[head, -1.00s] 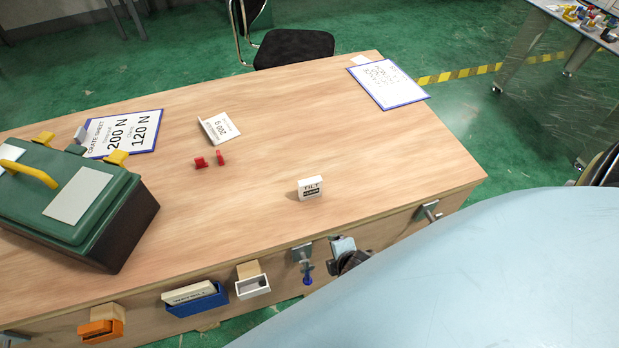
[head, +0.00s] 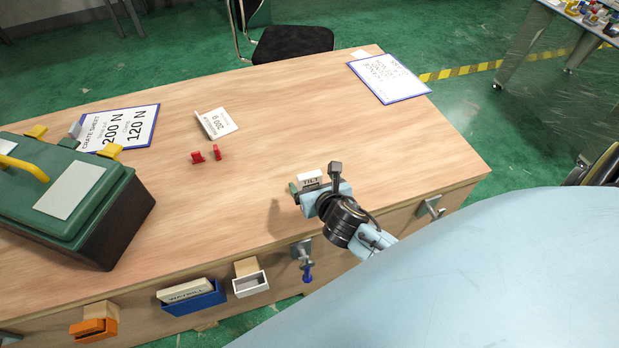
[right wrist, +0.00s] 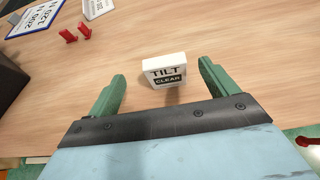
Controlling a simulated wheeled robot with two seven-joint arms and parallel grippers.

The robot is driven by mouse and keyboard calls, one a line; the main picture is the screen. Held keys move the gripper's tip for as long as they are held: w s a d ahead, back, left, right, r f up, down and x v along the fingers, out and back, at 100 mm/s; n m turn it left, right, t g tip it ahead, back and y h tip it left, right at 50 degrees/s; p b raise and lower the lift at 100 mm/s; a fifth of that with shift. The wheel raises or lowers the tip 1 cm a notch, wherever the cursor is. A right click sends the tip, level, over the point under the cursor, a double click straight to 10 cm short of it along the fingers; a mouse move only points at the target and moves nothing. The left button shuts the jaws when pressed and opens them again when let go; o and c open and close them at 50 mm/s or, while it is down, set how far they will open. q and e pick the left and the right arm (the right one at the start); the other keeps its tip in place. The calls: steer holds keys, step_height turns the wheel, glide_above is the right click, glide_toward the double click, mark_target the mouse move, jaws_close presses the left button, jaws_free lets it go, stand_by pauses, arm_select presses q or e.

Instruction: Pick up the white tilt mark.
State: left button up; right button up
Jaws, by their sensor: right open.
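The white tilt mark (right wrist: 165,70) is a small white block with "TILT" and a black "CLEAR" band. It stands upright on the wooden table, and its top shows in the head view (head: 309,179), partly hidden by my right gripper. My right gripper (right wrist: 160,85) is open, its two green fingers on either side of the mark's near side with a gap to each. The mark is between and slightly beyond the fingertips, and I see no contact. My left gripper is not in view.
A green toolbox (head: 95,222) stands at the table's left. Two red pieces (head: 206,154), a folded card (head: 217,123), and sheets (head: 390,78) lie on the table (head: 300,110). Small bins (head: 193,298) and a blue-tipped hook (head: 306,270) are along the front edge. The middle is clear.

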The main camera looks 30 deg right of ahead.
mark_target(310, 175)
steer(key=shift+x, duration=0.8)
steer(key=shift+w+d+f, duration=0.15)
steer(key=shift+w+f, duration=0.1)
steer(key=shift+w, duration=0.15)
steer(key=b+x, duration=0.2)
steer(key=x, duration=0.2)
steer(key=shift+w+d+f, duration=0.15)
steer(key=shift+d+f, duration=0.05)
steer(key=shift+f, duration=0.05)
steer(key=shift+w+f, duration=0.1)
steer(key=shift+w, duration=0.1)
steer(key=c, duration=1)
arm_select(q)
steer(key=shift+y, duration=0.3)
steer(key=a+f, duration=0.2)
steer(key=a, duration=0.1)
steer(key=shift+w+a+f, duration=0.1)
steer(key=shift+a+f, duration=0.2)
arm_select(e)
steer(key=shift+c, duration=0.4)
steer(key=shift+d, duration=0.1)
